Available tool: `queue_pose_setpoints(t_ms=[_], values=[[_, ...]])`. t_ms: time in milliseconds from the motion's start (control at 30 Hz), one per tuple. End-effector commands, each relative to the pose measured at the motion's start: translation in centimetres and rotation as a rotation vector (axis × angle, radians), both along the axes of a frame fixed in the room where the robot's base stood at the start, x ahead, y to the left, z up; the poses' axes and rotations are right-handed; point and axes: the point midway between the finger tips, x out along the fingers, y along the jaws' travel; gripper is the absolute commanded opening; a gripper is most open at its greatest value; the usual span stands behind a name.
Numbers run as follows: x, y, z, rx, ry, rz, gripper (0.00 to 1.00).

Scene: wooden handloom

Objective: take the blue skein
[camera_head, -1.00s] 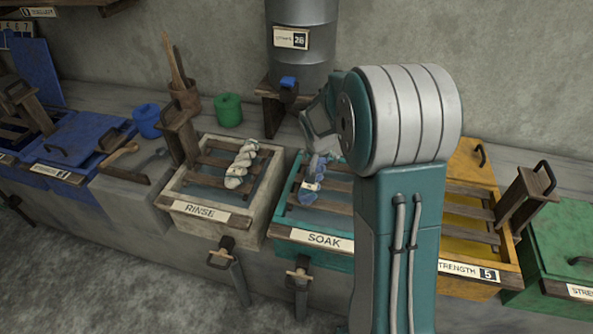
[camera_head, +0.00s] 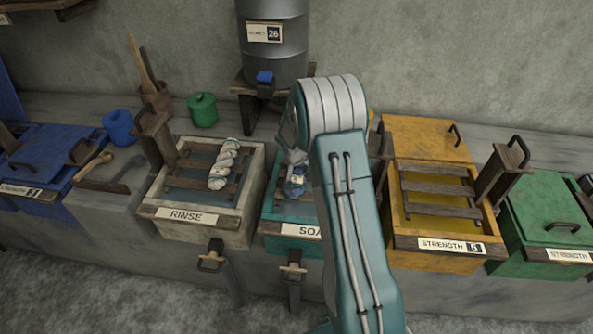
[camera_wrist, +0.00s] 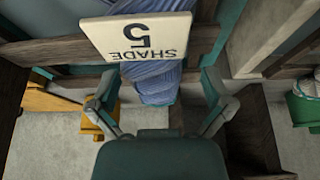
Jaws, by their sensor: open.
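The blue skein (camera_head: 293,186) lies on the slats of the teal SOAK box (camera_head: 283,228), partly hidden by my arm in the head view. In the wrist view the blue skein (camera_wrist: 155,88) carries a cream tag (camera_wrist: 138,36) reading SHADE 5, upside down. My gripper (camera_wrist: 160,92) is open, with one finger on each side of the skein in the picture. I cannot tell whether the fingers touch it. In the head view my gripper (camera_head: 296,158) is mostly hidden, just above the skein.
A white skein (camera_head: 223,166) lies on the RINSE box (camera_head: 207,228) to the left. The yellow STRENGTH 5 box (camera_head: 408,250) and a green lidded box (camera_head: 551,213) stand to the right. A grey barrel (camera_head: 272,60) stands behind the SOAK box.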

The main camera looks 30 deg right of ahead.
Motion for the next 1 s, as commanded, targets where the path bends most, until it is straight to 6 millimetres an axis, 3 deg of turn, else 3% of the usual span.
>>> queue_pose_setpoints(t_ms=[133, 367, 400, 500, 567, 1000], values=[[0.4, -0.6, -1.6, 0.001, 0.001, -0.001, 1.00], [0.5, -0.5, -1.7, 0.000, -0.001, -0.001, 1.00], [0.5, -0.5, -1.7, 0.000, -0.001, -0.001, 0.95], [0.5, -0.5, -1.7, -0.001, 0.000, -0.001, 0.51], [0.5, -0.5, -1.7, -0.001, 0.000, -0.001, 0.27], [0.6, -0.6, -1.1, -0.001, -0.002, -0.001, 0.27]])
